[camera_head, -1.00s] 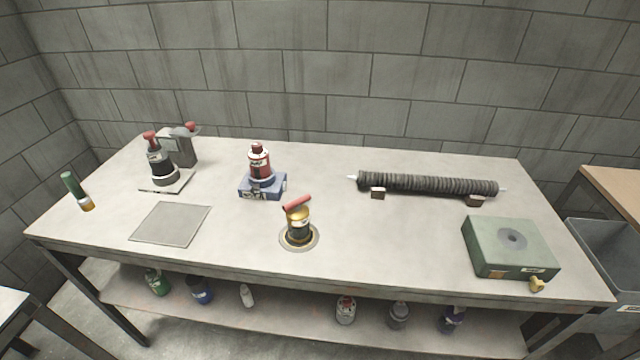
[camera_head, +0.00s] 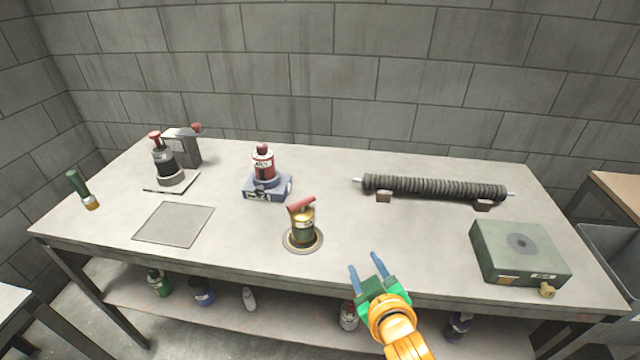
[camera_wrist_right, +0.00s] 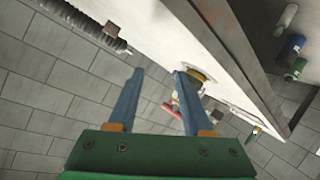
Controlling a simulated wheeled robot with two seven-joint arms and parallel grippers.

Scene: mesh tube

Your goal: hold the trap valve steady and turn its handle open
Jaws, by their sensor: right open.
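The trap valve (camera_head: 303,229) appears to be the dark green and brass body standing upright in a round ring on the table, left of the picture's middle. Its red bar handle (camera_head: 300,203) sits across the top at a slant. The handle also shows in the right wrist view (camera_wrist_right: 172,119), partly behind a finger. My right gripper (camera_head: 365,262) is open and empty, to the right of the valve and nearer the front edge, apart from it. My left gripper is not in view.
A red-topped bottle (camera_head: 263,165) on a blue base stands behind the valve. A ribbed dark tube (camera_head: 435,187) lies on small blocks at the back right. A green box (camera_head: 519,253) stands at the right. A flat grey plate (camera_head: 174,223) lies at the left.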

